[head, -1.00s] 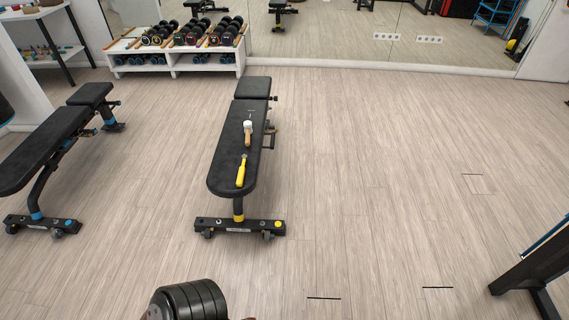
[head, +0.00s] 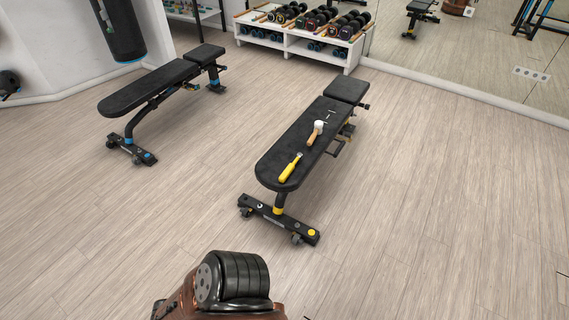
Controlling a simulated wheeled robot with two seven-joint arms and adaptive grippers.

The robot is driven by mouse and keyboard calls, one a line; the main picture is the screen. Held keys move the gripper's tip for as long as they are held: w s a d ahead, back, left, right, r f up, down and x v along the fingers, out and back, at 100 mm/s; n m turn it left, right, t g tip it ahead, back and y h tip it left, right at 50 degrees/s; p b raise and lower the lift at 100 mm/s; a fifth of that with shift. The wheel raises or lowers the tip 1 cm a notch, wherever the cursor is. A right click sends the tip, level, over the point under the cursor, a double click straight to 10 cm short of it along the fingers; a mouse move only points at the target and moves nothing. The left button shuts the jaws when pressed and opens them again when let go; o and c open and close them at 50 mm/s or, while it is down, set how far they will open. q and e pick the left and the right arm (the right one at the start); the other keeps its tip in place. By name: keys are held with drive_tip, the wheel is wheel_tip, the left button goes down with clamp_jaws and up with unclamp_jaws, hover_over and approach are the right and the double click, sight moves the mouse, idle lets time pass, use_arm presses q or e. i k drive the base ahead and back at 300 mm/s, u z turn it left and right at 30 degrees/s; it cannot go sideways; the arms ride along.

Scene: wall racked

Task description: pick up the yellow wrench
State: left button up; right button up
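The yellow tool (head: 290,168), the only yellow one I see, lies in the head view on the near half of the black padded bench (head: 306,142). Its yellow handle points toward the near end of the pad, and its thin grey end points away. It is too small to make out its exact shape. A hammer (head: 314,136) with a wooden handle and white head lies just beyond it, apart from it. Neither of my grippers is in view.
A second black bench (head: 150,88) stands to the left, with a dark hanging bag (head: 119,30) behind it. A white dumbbell rack (head: 302,48) stands at the mirrored wall. A dark ribbed object fills the bottom edge; I cannot tell whether it is mine. Floor right of the bench is clear.

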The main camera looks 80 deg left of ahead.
sight(287, 172)
drive_tip(key=u, duration=0.95)
drive_tip(key=i, duration=0.9)
drive_tip(key=u, duration=0.95)
